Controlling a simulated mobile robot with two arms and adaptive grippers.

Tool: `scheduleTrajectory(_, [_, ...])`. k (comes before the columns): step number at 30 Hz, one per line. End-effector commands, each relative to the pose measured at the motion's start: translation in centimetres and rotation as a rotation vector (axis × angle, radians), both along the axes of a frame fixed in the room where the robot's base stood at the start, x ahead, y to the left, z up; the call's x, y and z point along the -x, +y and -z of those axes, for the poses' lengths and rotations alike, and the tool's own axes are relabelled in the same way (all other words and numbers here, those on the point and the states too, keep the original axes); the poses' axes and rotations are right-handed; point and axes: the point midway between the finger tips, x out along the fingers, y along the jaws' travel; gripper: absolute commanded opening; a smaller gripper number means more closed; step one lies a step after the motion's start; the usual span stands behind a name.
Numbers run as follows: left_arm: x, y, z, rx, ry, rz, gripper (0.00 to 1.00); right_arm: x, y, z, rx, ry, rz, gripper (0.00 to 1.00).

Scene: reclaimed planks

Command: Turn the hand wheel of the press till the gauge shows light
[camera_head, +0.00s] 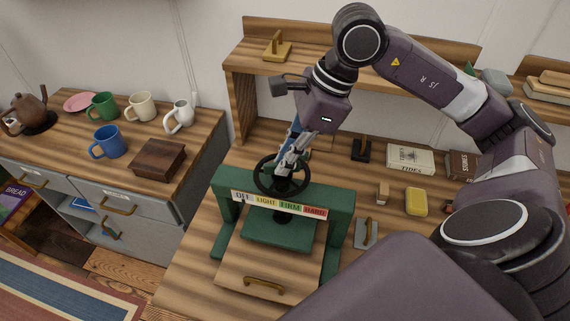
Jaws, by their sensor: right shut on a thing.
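The green press (341,222) stands on the plank bench with a flat green plate under its crossbar. Its black hand wheel (262,187) sits above the crossbar. The gauge strip (279,205) on the front reads OFF, LIGHT, FIRM and HARD in coloured fields; I cannot tell which field is marked. My right gripper (285,172) reaches down from above and is shut on the hand wheel, its fingers hiding part of the wheel. My left gripper is not in view.
Right of the press lie a grey trowel-like tool (367,234), a yellow dish (416,202) and a small wooden block (383,192). A book (410,158) lies behind. A side cabinet at left holds mugs (108,142), a teapot (25,112) and a wooden box (158,159).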

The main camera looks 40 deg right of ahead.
Motion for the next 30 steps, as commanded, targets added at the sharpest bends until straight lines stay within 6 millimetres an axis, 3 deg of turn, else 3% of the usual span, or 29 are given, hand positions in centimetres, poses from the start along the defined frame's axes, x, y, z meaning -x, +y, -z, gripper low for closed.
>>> scheduleTrajectory(13, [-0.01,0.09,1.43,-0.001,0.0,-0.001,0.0,0.02,0.1,-0.13,-0.001,-0.006,0.254,0.0])
scheduleTrajectory(30, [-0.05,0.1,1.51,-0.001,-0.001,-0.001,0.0,0.0,0.06,-0.19,-0.001,-0.005,0.302,0.0])
